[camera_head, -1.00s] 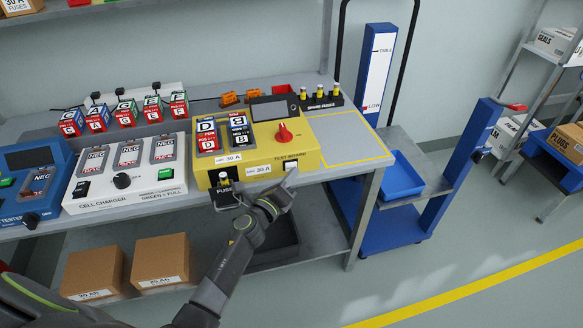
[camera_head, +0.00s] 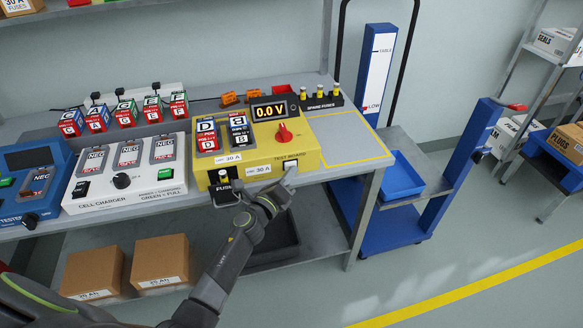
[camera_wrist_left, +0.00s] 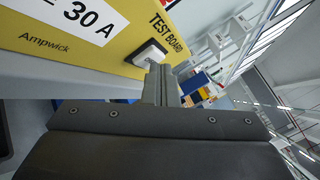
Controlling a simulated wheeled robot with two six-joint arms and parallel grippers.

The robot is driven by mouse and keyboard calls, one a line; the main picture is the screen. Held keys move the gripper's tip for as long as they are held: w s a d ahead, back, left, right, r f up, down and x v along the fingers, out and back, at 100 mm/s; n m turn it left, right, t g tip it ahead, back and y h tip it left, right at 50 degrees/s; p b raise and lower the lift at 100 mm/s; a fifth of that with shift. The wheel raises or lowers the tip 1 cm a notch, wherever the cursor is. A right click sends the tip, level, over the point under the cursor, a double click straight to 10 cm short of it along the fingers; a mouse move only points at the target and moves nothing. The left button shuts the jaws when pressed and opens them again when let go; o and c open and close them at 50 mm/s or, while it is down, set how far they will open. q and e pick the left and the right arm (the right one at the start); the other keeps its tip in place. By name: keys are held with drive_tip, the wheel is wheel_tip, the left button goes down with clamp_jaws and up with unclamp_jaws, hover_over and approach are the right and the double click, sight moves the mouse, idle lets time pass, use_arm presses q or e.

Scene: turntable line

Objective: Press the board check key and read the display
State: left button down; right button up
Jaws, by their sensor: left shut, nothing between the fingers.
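The yellow test board (camera_head: 315,158) stands on the bench. Its display (camera_head: 268,110) is lit and reads 0.0 V. The white key (camera_head: 291,167) is on the board's front face; it also shows in the left wrist view (camera_wrist_left: 150,52). My left gripper (camera_head: 287,185) is shut and empty. Its fingertips (camera_wrist_left: 160,72) are right at the key; I cannot tell whether they touch it. Two batteries marked D (camera_head: 207,136) and B (camera_head: 239,131) sit in the board's slots, the B label upside down. A red knob (camera_head: 284,133) is beside them. My right gripper is not in view.
The cell charger (camera_head: 125,185) and blue tester (camera_head: 38,185) stand left of the board. Spare fuses (camera_head: 320,100) stand in a rack behind it. A yellow-outlined area (camera_head: 350,140) at its right is clear. A blue tray (camera_head: 402,176) lies on the trolley.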

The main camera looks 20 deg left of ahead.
use_arm(q)
drive_tip(key=shift+s+d, duration=0.5)
drive_tip(key=shift+s, duration=0.25)
drive_tip(key=s+d, duration=0.1)
drive_tip(key=s, duration=0.1)
drive_tip(key=s+d+p, duration=0.1)
drive_tip(key=s, duration=0.1)
drive_tip(key=shift+d, duration=0.4)
idle(0.5)
